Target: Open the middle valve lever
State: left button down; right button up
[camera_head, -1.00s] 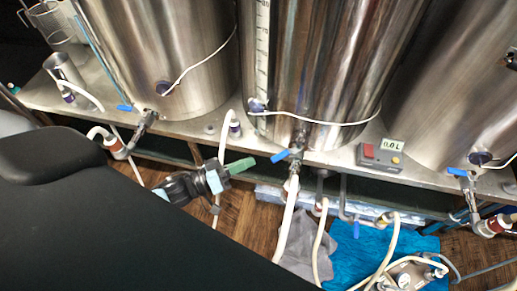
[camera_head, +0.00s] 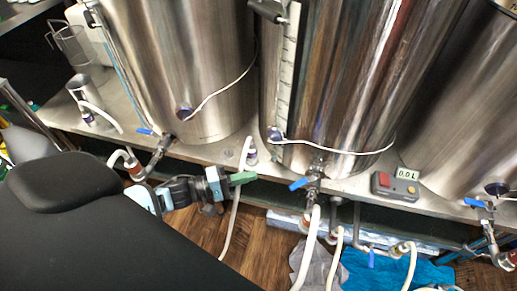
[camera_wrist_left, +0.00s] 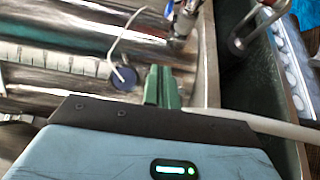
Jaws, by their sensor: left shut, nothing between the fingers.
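The middle valve's blue lever (camera_head: 301,183) sits on the metal fitting at the base of the middle steel kettle (camera_head: 325,80), above a white hose. My left gripper (camera_head: 252,177), with green fingertips, is shut and empty. In the head view it is a little left of the lever, apart from it, beside the bench's front edge. In the left wrist view the green fingers (camera_wrist_left: 162,87) are together, pointing toward the kettle base; a blue lever (camera_wrist_left: 169,10) shows at the top, beyond them. My right gripper is not in view.
Blue levers also show at the left kettle (camera_head: 145,131) and right kettle (camera_head: 474,203). A control box (camera_head: 394,189) reading 0.0L stands right of the middle valve. White hoses (camera_head: 232,222) hang before the bench. A blue cloth (camera_head: 395,272) lies on the floor.

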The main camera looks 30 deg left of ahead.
aim_at(305, 181)
pick_arm(q)
jog(key=w+d, duration=0.4)
jog(key=d, duration=0.5)
jog(key=shift+w+d, duration=0.15)
jog(key=shift+w, duration=0.05)
jog(key=shift+s+d, duration=0.1)
jog(key=shift+s+d+n+t+y+p, duration=0.15)
jog(key=shift+n+t+y+p, duration=0.2)
jog(key=shift+n+t+y, duration=0.05)
